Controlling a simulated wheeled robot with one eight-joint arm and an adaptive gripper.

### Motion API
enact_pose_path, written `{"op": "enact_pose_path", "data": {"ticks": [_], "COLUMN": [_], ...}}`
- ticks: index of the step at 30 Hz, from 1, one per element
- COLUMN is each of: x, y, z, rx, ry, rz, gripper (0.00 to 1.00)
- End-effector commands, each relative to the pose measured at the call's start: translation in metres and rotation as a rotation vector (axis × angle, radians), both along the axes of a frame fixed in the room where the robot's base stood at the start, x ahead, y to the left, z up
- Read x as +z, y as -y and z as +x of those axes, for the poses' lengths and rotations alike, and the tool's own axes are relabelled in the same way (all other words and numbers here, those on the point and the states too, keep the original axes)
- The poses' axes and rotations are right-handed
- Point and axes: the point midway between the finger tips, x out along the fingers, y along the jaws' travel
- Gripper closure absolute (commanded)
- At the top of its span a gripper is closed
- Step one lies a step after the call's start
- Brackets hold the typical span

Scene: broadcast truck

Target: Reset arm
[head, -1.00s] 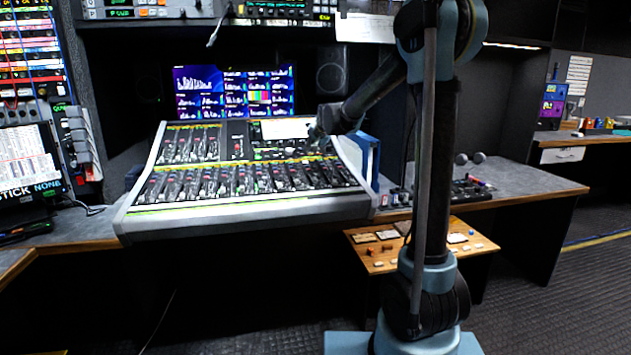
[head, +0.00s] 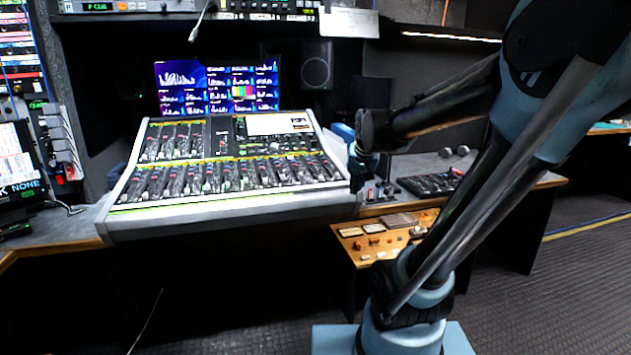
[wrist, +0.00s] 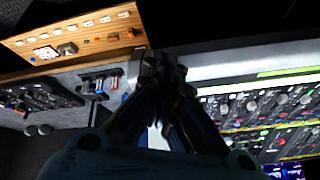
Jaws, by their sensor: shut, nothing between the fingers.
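My arm stands at the right of the head view, bent at its elbow, with its forearm reaching left toward the mixing console. My gripper (wrist: 165,75) shows in the wrist view with its dark fingers together and nothing between them. In the head view the end of the arm hangs in front of the desk just right of the console, and the fingertips are hard to make out there. The mixing console (head: 225,203) has a sloped top full of faders. In the wrist view the console (wrist: 270,95) lies right of the fingers.
A small wooden shelf (head: 345,240) with little blocks juts out below the desk; it also shows in the wrist view (wrist: 75,38). A control panel (head: 430,185) with knobs lies on the desk. A monitor (head: 218,88) stands behind the console. Dark floor (head: 560,300) is clear at right.

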Motion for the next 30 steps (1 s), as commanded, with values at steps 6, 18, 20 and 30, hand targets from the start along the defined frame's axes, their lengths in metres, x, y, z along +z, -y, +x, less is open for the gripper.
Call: {"op": "enact_pose_path", "data": {"ticks": [6, 18, 20, 30], "x": [-0.036, -0.107, -0.114, -0.126], "y": [0.029, 0.059, 0.061, 0.063], "z": [-0.076, -0.194, -0.205, -0.222], "rx": [0.042, 0.129, 0.140, 0.158], "ry": [-0.092, -0.255, -0.271, -0.299], "rz": [-0.059, -0.131, -0.136, -0.144], "gripper": [1.00, 1.00, 1.00, 1.00]}}
